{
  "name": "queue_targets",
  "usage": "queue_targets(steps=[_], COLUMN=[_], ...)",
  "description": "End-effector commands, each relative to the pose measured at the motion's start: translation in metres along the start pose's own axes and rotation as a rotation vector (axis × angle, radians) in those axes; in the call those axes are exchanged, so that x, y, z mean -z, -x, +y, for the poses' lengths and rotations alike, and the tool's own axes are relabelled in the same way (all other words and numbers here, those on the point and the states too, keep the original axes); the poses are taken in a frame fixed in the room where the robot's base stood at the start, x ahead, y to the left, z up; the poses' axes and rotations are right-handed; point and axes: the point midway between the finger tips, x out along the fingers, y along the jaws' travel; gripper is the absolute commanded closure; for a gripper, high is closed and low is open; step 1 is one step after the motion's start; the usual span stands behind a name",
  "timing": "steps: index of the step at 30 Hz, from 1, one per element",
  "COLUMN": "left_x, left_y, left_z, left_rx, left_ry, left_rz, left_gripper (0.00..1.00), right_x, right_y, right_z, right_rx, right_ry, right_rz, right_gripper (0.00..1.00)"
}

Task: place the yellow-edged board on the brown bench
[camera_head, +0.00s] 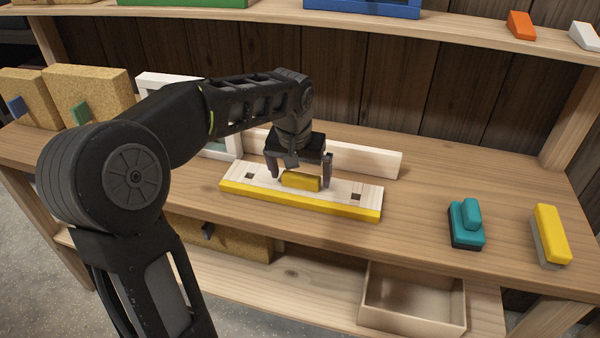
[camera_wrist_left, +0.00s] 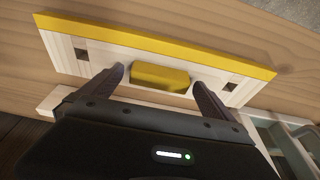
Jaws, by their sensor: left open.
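The yellow-edged board (camera_head: 340,196) lies flat on the brown bench (camera_head: 420,217), near its front edge. It is pale wood with a yellow front edge, two dark square holes and a yellow block-shaped handle (camera_head: 300,181) in its middle. My left gripper (camera_head: 298,172) is open, with its fingers pointing down on either side of the handle. In the left wrist view the board (camera_wrist_left: 110,59) and its yellow handle (camera_wrist_left: 160,77) show between and beyond the open fingers (camera_wrist_left: 158,82), with gaps at both sides. My right gripper is not in view.
A pale wooden strip (camera_head: 370,158) stands behind the board. A teal-and-black block (camera_head: 466,224) and a yellow-and-grey block (camera_head: 551,235) lie to the right. Cork blocks (camera_head: 90,90) and a white frame (camera_head: 235,146) stand left. An open wooden box (camera_head: 412,298) is below.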

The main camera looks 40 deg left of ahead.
Motion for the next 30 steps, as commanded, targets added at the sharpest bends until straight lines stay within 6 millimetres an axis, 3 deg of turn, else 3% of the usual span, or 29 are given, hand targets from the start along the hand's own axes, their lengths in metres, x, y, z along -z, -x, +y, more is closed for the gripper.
queue_targets(steps=[8, 21, 30], left_x=[0.002, 0.002, 0.001], left_y=[0.021, 0.107, 0.123], left_z=[0.0, 0.001, 0.0], left_rx=[-0.001, -0.001, 0.0], left_ry=[0.0, 0.0, 0.0], left_rz=[0.004, 0.003, 0.0], left_gripper=[0.0, 0.0, 0.0], right_x=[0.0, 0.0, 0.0], right_y=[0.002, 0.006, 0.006], right_z=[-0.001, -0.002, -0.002], right_rx=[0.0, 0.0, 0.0], right_ry=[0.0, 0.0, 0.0], right_rz=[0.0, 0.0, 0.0], right_gripper=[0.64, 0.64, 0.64])
